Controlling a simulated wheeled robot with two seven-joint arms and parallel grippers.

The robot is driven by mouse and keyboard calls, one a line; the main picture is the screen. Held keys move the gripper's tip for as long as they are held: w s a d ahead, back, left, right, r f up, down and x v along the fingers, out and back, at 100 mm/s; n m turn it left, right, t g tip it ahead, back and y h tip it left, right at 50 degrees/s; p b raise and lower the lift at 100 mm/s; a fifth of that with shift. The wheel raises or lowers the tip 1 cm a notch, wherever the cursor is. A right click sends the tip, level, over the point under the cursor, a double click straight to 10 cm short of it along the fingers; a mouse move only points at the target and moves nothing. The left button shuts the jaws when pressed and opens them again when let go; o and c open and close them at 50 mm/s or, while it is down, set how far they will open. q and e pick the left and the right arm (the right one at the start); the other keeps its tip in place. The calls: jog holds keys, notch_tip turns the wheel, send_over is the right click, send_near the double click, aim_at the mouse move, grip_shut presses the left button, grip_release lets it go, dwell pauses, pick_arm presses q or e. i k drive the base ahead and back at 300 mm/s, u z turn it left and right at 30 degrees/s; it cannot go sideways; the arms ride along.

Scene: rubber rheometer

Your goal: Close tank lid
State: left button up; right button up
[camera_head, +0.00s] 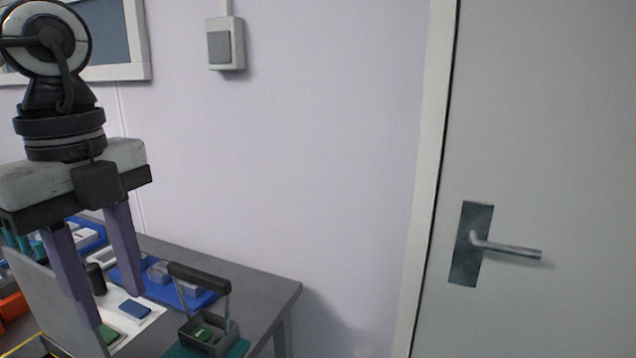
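A thin grey upright panel (38,302) stands at the lower left; it looks like a raised lid, but its hinge and the tank body are mostly cut off by the picture's edge. My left gripper (113,309) points down over the bench with its two purple fingers spread apart. Its left finger overlaps the panel in the picture; I cannot tell whether they touch. Nothing is visibly held between the fingers. My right gripper is out of view.
The grey bench (255,288) carries a white sheet with a blue block (134,309) and a green block, a blue tray (205,299), a dark cylinder (95,279) and a small handled carrier (208,334). An orange object (12,305) sits far left. A door (560,130) stands right.

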aim_at(54, 313)
jog(key=k, duration=1.35)
